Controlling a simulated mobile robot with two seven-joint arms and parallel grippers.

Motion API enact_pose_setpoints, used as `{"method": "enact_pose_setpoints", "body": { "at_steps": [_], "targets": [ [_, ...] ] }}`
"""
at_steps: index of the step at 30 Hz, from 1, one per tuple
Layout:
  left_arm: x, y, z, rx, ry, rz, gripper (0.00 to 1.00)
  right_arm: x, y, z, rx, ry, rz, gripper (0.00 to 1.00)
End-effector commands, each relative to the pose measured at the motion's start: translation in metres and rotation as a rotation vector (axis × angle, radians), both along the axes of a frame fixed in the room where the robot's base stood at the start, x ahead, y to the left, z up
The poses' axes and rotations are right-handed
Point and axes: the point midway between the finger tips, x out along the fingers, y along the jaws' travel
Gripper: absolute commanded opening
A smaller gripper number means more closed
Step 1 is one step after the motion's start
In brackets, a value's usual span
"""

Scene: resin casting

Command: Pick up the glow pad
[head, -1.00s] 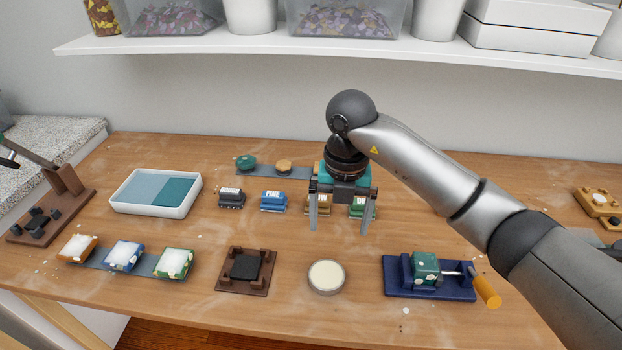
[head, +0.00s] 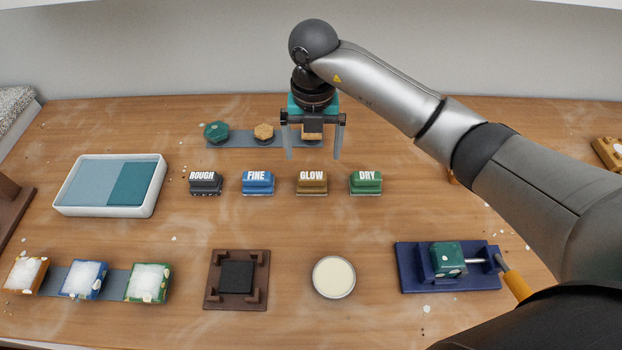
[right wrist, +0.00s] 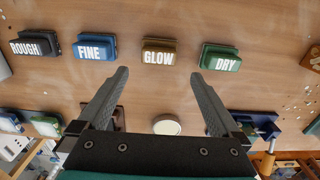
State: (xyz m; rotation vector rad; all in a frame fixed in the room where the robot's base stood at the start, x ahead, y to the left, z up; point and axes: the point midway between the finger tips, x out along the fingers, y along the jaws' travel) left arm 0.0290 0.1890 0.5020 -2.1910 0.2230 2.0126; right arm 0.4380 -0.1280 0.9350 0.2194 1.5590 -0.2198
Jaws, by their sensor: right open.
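The glow pad (head: 311,183) is a brown-gold block labelled GLOW, standing on the table in a row of labelled pads. It also shows in the right wrist view (right wrist: 160,52). My right gripper (head: 313,155) is open and empty, fingers pointing down. In the head view it appears just above the glow pad, in line with it. In the right wrist view the fingertips (right wrist: 160,75) are spread to either side of the pad's line, and the pad shows beyond them, apart from both fingers. My left gripper is not in view.
The blue FINE pad (head: 257,183) and green DRY pad (head: 365,183) flank the glow pad with narrow gaps; the ROUGH pad (head: 205,183) is farther left. A grey strip (head: 240,138) with knobs lies behind. A round cream disc (head: 334,277) and blue clamp (head: 408,268) are nearer.

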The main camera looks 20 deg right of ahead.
Motion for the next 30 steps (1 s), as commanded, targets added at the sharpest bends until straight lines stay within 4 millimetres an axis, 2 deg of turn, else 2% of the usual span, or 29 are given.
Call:
{"method": "enact_pose_setpoints", "body": {
  "at_steps": [1,6,14,24,30],
  "targets": [
    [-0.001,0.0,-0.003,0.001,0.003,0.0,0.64,-0.001,0.001,-0.014,0.0,0.005,-0.001,1.0],
    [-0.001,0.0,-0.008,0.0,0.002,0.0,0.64,0.0,0.0,-0.04,0.001,0.002,-0.001,1.0],
    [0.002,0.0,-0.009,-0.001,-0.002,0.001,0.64,0.0,0.001,-0.055,0.002,0.002,0.0,1.0],
    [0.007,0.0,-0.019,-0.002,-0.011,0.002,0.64,-0.001,0.002,-0.1,0.001,0.002,-0.001,1.0],
    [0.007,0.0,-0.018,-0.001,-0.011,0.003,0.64,-0.001,0.002,-0.101,0.001,-0.001,0.0,1.0]
  ]
}}
